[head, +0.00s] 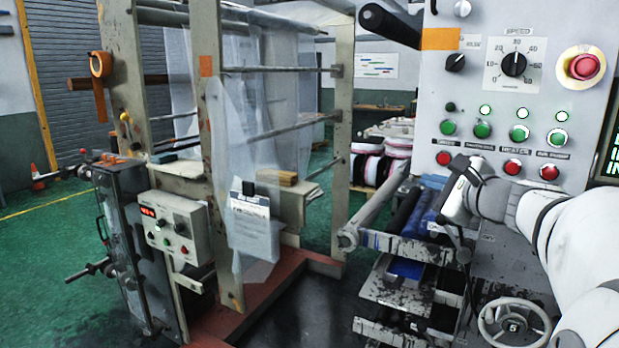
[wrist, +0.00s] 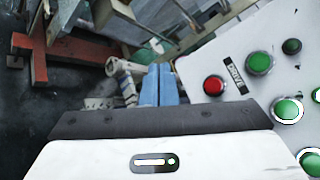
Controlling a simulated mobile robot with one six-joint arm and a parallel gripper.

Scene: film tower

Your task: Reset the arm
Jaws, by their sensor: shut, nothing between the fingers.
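My gripper (wrist: 158,70) shows in the wrist view as two light-blue fingers side by side, closed together with nothing between them. In the head view my white arm comes in from the right edge, in front of the lower control panel (head: 478,105).
A handwheel (head: 515,322) is below my arm. The film tower frame (head: 341,130) with hanging film stands left, on a red base (head: 270,285). Green floor (head: 50,240) is open at far left.

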